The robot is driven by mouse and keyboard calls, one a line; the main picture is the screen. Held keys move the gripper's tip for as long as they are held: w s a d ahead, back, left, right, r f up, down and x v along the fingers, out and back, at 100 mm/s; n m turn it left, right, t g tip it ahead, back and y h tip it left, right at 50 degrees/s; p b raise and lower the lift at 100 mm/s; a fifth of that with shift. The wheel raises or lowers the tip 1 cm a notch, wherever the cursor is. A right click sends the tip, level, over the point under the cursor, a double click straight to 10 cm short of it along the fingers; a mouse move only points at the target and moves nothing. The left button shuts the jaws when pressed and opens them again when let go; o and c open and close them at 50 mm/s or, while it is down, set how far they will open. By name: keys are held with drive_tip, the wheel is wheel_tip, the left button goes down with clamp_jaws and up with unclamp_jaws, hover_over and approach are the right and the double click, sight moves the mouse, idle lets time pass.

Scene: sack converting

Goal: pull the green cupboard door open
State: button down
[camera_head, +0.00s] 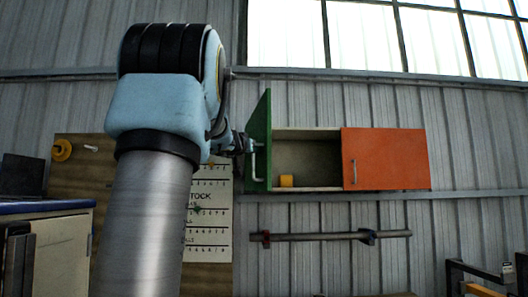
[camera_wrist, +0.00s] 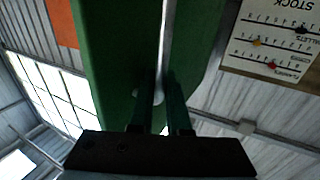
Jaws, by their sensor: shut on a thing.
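The green cupboard door (camera_head: 260,125) stands swung out from the left side of the wall cupboard (camera_head: 310,189), so the left compartment shows open. A pale bar handle (camera_head: 257,168) runs along the door's outer face. My gripper (camera_head: 247,146) is at this handle, left of the door. In the wrist view the green door (camera_wrist: 112,45) fills the upper middle. The handle (camera_wrist: 165,40) runs down between the two dark fingers of my gripper (camera_wrist: 161,92), which is shut on it. The fingers hide part of the handle.
The orange door (camera_head: 390,158) on the right is closed. A horizontal rail (camera_head: 320,236) is on the wall below. A stock chart (camera_head: 208,222) hangs left of the cupboard. A blue-topped bench (camera_head: 45,207) stands at the left.

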drive_tip(key=a, duration=0.2)
drive_tip(key=h, duration=0.1)
drive_tip(key=shift+s+a+f+m+g, duration=0.25)
drive_tip(key=shift+s+a+m+g, duration=0.1)
drive_tip(key=shift+a+m+g, duration=0.05)
drive_tip(key=c, duration=1.2)
unclamp_jaws()
drive_tip(key=shift+s, duration=0.1)
drive_tip(key=shift+o, duration=0.2)
drive_tip(key=b+v, duration=0.2)
drive_tip(key=v, duration=0.8)
drive_tip(key=shift+s+a+b, duration=0.25)
drive_tip(key=shift+s+b, duration=0.05)
drive_tip(key=shift+b, duration=0.1)
